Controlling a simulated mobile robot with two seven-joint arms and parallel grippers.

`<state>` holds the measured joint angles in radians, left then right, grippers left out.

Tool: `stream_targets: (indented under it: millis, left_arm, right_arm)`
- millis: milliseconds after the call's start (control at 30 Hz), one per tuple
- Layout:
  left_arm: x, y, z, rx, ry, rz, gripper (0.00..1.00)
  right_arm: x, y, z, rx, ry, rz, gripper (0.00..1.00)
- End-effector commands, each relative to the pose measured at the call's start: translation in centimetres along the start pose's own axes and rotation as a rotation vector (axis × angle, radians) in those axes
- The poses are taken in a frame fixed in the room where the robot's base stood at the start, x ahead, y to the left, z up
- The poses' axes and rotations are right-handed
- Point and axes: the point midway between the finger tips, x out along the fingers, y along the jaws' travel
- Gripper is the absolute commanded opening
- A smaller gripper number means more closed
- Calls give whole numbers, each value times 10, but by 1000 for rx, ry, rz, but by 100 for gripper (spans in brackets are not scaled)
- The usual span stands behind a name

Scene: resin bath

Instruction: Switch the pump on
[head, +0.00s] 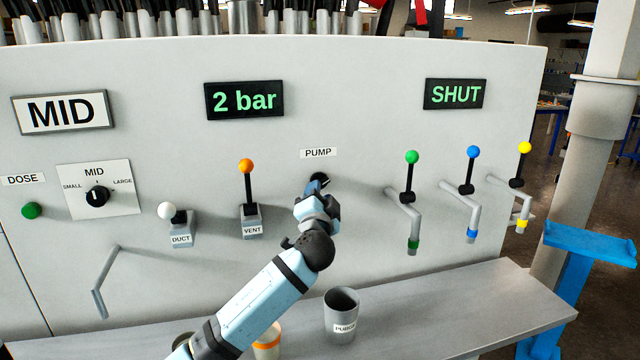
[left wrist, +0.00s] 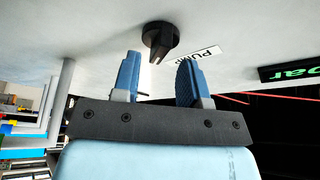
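The pump knob is a black rotary knob below the PUMP label (head: 318,153) on the grey panel. In the head view my left gripper (head: 316,188) is in front of it and hides most of it. In the left wrist view the black knob (left wrist: 160,38) shows whole, with a pale line on its grip bar. My left gripper (left wrist: 158,62) is open there, its two blue fingers apart and nothing between them. The knob lies just beyond the fingertips, roughly between them; I cannot tell whether they touch. My right gripper is not in view.
An orange-topped VENT lever (head: 247,180) and a white-topped DUCT lever (head: 172,214) stand left of my arm. Green (head: 411,175), blue (head: 472,170) and yellow (head: 522,165) levers with spouts are at right. A grey PURGE cup (head: 341,312) stands on the ledge below.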

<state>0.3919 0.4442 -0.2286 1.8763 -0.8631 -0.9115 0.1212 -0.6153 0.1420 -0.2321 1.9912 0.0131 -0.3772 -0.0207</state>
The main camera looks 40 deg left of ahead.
Motion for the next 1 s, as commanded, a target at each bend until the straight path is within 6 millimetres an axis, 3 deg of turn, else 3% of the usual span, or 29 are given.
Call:
stream_targets:
  millis: [200, 567, 733, 767, 1000]
  left_arm:
    - [25, 0, -1, 0, 1, 1, 40]
    - [30, 0, 0, -1, 1, 1, 40]
    - [30, 0, 0, -1, 1, 1, 3]
    - [30, 0, 0, -1, 1, 1, 0]
    - [30, -2, -2, 40, 0, 19, 0]
  right_arm:
    - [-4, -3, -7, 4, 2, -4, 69]
    - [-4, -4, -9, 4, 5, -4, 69]
    - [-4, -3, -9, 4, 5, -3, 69]
    - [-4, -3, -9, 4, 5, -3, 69]
    - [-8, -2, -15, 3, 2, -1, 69]
